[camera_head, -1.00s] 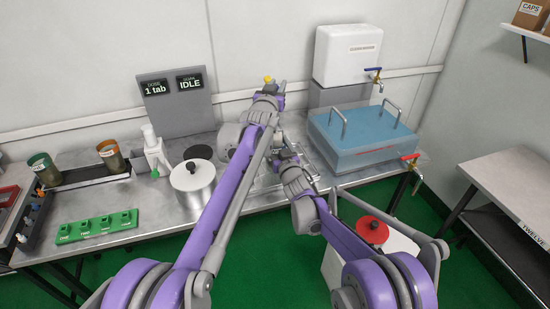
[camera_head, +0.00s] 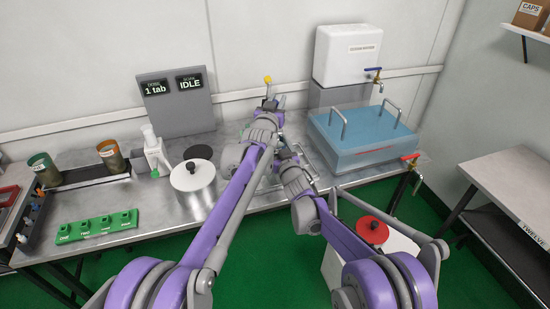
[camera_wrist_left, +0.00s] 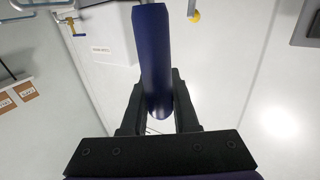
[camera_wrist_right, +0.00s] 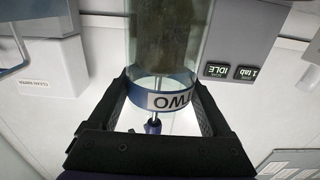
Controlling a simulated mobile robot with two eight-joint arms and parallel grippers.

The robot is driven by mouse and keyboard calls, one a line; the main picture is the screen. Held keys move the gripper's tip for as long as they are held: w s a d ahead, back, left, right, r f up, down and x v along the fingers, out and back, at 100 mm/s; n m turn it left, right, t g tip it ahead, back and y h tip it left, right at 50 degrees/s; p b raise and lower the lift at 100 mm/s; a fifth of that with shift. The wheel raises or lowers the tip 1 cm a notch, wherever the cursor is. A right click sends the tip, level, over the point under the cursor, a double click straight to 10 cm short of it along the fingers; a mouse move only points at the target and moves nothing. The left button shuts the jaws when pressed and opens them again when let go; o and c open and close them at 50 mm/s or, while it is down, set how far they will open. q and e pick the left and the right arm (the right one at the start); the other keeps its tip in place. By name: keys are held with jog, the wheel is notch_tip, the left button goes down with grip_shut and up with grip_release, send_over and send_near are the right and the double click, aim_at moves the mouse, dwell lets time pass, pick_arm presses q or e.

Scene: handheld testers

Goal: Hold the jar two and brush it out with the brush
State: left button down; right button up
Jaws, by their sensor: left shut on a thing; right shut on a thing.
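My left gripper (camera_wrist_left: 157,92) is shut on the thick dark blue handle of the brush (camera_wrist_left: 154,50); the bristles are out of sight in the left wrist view. My right gripper (camera_wrist_right: 163,90) is shut on jar two (camera_wrist_right: 172,35), a clear jar with a blue band whose TWO label reads upside down in the right wrist view. A brownish-green coating or content shows inside it. A thin rod shows through and below the jar, with a dark blue piece near it. I cannot tell whether the brush is inside. In the head view both grippers are close together over the back of the bench, partly hidden by my arms.
A blue lidded basin (camera_head: 362,146) and a white water tank (camera_head: 347,55) with a tap stand right. A yellow knob (camera_head: 267,79) is behind my left gripper.

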pick_arm(q)
jog(key=shift+s, duration=0.65)
dwell(0.8)
jog(key=shift+r, duration=2.5)
jog(key=shift+f, duration=0.1)
jog(key=shift+f, duration=2.4)
jog(key=shift+r, duration=2.5)
